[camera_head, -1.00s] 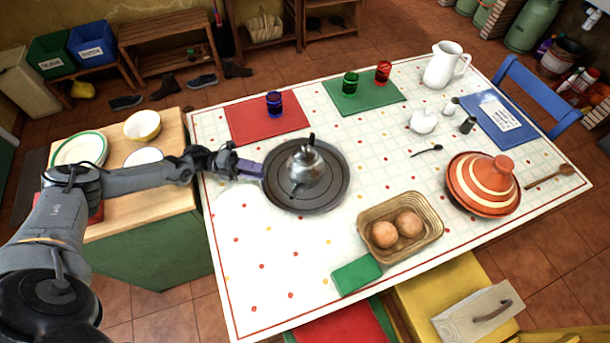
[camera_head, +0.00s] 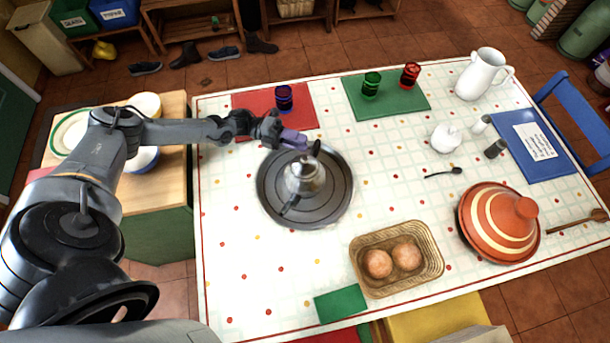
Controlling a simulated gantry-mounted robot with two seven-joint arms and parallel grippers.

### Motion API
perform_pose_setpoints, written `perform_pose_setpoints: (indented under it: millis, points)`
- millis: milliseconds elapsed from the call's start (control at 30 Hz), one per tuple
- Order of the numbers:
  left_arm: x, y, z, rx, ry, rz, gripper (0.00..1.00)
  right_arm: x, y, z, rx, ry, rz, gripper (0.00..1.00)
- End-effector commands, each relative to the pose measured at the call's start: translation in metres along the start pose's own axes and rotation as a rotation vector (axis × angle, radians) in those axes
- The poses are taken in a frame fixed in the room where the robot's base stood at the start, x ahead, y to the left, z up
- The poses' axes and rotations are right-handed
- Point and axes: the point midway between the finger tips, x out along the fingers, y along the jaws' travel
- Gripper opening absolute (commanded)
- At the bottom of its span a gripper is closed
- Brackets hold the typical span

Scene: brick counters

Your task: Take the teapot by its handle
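The silver teapot (camera_head: 305,180) with dark fittings stands on a round dark grey tray (camera_head: 336,200) at the left middle of the table. Its dark spout points toward the lower left, and its black upright handle (camera_head: 316,148) is at the upper right. My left gripper (camera_head: 302,143) is at the tray's far edge, just left of the handle and very close to it. I cannot tell whether the fingers touch the handle, or how far apart they are. My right gripper is not in view.
A blue glass (camera_head: 284,98) on a red mat (camera_head: 248,104) stands behind the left gripper. A bread basket (camera_head: 432,270) with two rolls is at the front, and a tagine (camera_head: 497,222) at the right. The table's front left is clear.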

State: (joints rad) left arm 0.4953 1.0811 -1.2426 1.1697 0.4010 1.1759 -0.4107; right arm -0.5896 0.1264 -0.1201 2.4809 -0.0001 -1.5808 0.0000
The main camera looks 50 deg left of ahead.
Motion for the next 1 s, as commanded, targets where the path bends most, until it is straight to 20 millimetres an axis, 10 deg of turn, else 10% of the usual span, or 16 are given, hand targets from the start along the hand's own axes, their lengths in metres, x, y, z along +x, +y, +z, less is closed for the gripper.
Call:
perform_pose_setpoints:
  millis: [833,1000]
  points:
    - [0.055,0.001,-0.002,0.0,-0.001,0.0,0.34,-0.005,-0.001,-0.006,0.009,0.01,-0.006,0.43]
    - [0.055,0.001,-0.002,0.0,-0.001,0.0,0.11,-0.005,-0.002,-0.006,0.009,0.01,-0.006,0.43]
